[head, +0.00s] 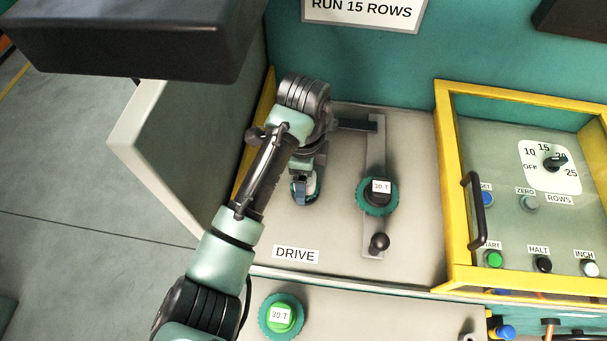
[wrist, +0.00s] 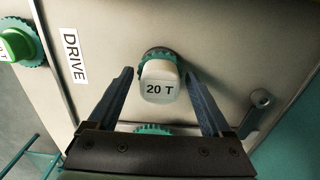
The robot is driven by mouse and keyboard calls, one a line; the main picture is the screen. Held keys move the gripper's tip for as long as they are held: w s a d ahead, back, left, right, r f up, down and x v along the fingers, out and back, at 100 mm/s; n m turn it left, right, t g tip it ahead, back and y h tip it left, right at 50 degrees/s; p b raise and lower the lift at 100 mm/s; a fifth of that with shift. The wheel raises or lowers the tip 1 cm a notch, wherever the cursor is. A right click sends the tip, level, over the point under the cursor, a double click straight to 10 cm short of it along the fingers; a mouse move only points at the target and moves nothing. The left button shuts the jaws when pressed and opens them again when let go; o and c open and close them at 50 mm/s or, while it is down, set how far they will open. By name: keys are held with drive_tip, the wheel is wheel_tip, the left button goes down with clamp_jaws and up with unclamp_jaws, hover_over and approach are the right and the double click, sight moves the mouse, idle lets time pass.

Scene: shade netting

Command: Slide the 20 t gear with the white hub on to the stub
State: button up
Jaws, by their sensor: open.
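The 20 t gear's white hub (wrist: 158,88) faces me in the wrist view, with its dark and teal gear edge (wrist: 158,54) showing behind it against the drive panel. My gripper (wrist: 165,88) is open, one finger on each side of the white hub, with gaps visible. In the head view my gripper (head: 305,188) is low over the panel, above the DRIVE label (head: 295,255), and largely hides this gear. The stub is hidden behind the gear and hub; I cannot tell how far on the gear sits.
A teal 30 T gear with a dark hub (head: 377,195) is on the slotted arm to the right, above a black knob (head: 379,242). A green-hub 30 T gear (head: 281,315) is on the lower ledge. A yellow-framed control box (head: 447,200) stands at right.

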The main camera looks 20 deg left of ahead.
wheel_tip(320, 180, up, 13)
drive_tip(key=p, duration=0.3)
drive_tip(key=shift+p, duration=0.3)
